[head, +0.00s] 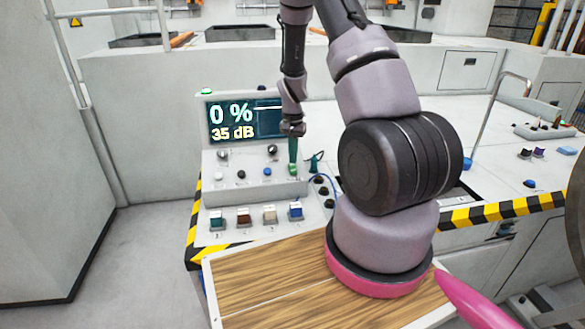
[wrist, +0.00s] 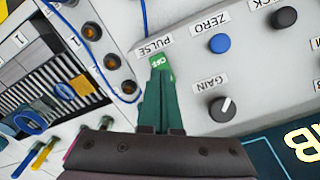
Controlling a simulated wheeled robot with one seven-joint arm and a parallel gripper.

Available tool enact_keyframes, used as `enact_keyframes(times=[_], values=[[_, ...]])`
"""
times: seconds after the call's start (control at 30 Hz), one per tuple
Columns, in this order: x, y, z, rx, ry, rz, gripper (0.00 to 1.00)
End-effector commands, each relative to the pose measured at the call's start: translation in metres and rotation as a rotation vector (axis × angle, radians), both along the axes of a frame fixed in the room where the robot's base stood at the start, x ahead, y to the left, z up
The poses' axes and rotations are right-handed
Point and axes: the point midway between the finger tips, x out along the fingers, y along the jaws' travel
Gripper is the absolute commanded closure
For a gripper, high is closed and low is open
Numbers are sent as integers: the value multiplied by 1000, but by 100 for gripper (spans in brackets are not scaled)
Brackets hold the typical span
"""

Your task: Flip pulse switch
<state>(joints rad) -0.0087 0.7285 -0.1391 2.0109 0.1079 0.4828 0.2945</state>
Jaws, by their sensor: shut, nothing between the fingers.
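The pulse switch (wrist: 161,62) is a small green rocker beside the PULSE label on the sloped control panel. White lettering shows on its green face, too small to read surely. In the head view the green switch (head: 293,169) sits at the panel's right end. My gripper (wrist: 160,75) has dark green fingers, shut together and empty. Its tips are right at the switch and cover its lower part; I cannot tell whether they touch it. In the head view my gripper (head: 293,158) points down at the switch from above.
The blue ZERO button (wrist: 220,43) and the GAIN knob (wrist: 222,109) are close beside the fingers. A display (head: 245,119) reads 0 % and 35 dB. A blue cable (wrist: 112,92) and dark sockets (wrist: 111,62) lie on the other side. Coloured blocks (head: 243,217) stand in front.

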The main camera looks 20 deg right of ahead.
Motion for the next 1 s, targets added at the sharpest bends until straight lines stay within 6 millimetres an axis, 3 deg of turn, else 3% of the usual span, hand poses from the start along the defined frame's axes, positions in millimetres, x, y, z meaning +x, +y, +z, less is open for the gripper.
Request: enact_keyframes(times=[1.0], values=[[0, 0, -16, 0, 0, 0, 100]])
